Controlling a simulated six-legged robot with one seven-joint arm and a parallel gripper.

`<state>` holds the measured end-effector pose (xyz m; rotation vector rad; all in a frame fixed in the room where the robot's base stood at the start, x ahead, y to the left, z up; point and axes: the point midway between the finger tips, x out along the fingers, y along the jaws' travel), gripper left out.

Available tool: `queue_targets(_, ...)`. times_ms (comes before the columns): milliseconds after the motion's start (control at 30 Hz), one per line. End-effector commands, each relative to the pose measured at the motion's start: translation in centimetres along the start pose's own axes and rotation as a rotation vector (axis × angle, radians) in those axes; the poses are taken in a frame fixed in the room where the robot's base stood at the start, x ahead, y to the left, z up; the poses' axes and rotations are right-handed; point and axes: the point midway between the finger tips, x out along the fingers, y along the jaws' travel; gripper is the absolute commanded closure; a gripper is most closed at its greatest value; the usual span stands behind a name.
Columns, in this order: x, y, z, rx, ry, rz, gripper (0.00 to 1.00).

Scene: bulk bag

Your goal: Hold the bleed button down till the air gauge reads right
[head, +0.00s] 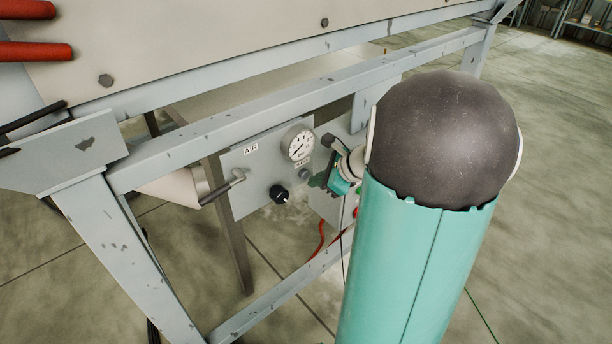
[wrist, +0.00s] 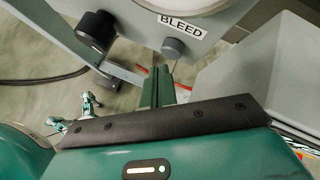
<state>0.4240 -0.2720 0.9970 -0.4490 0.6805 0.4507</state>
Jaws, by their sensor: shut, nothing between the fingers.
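The air gauge (head: 298,142) is a round white dial on the grey panel (head: 245,195) in the head view; its reading is too small to make out. In the wrist view only its lower rim shows at the top edge. The grey bleed button (wrist: 172,46) sits just below the BLEED label (wrist: 181,27). My gripper (wrist: 159,72) is shut and empty, its green fingertips just below the button in the picture. I see no contact, though the depth gap is hard to judge. In the head view my gripper (head: 318,180) is beside the panel's right part.
A black knob (head: 279,194) is on the panel left of the button, and a lever handle (head: 222,187) is further left. A grey frame beam (head: 250,111) runs above the panel. Red hose (head: 318,240) hangs below. A grey box (wrist: 250,90) is right of my fingers.

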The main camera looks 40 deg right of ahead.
Motion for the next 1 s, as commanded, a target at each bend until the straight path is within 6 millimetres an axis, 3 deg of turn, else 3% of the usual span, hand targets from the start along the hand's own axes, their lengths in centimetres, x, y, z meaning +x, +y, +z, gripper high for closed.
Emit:
queue_targets(367,-0.2,0.2,-0.2,0.000,0.001,0.000,1.00)
queue_targets(1000,-3.5,2.6,-2.6,0.000,0.000,0.000,1.00)
